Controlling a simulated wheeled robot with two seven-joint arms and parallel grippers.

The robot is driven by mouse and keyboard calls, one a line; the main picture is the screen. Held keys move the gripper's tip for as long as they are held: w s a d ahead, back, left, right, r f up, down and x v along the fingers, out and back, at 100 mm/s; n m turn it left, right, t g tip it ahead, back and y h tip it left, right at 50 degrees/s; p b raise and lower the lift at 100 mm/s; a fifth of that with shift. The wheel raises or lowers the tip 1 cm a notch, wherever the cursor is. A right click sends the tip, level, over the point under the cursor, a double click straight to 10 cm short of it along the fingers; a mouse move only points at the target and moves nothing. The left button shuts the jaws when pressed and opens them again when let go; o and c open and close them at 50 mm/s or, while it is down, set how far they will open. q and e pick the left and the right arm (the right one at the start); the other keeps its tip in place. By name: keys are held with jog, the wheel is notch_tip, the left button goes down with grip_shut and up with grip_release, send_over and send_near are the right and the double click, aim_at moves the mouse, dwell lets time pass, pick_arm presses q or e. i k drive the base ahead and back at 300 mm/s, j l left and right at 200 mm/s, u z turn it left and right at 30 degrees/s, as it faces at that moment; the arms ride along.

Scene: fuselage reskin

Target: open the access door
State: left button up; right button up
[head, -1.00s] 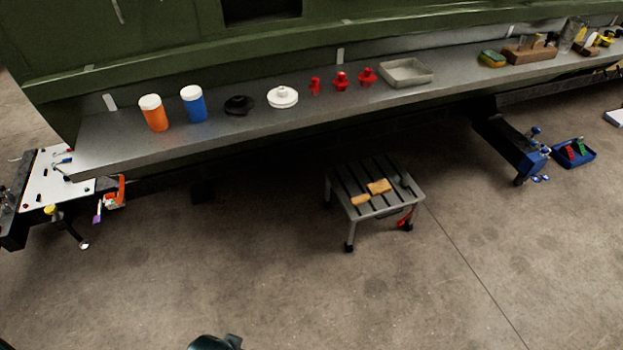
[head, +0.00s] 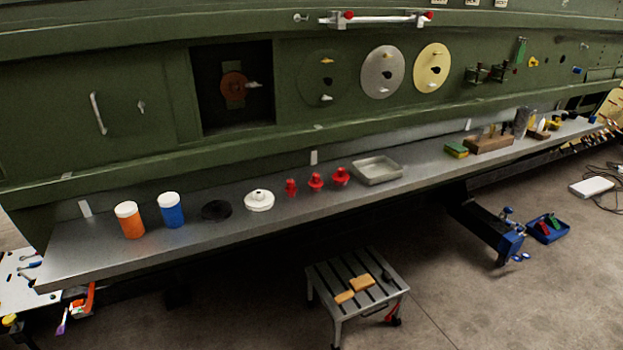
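A green panel (head: 135,75) in the fuselage wall at the left carries a white bar handle (head: 98,113) and a small pale latch or knob (head: 141,107). It looks like the access door and appears flush with the wall, though its edges are faint. Right of it is a dark square recess (head: 212,100) with an orange-brown round part (head: 235,86) and a pale lever inside. Neither of my grippers shows in the head view.
A long grey shelf (head: 330,200) juts out below the wall, holding orange and blue jars, discs, red parts and a tray (head: 376,170). A slatted stool (head: 340,310) stands on the floor in front. Open floor lies at the lower right.

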aim_at(60, 114)
jog(key=u, duration=1.25)
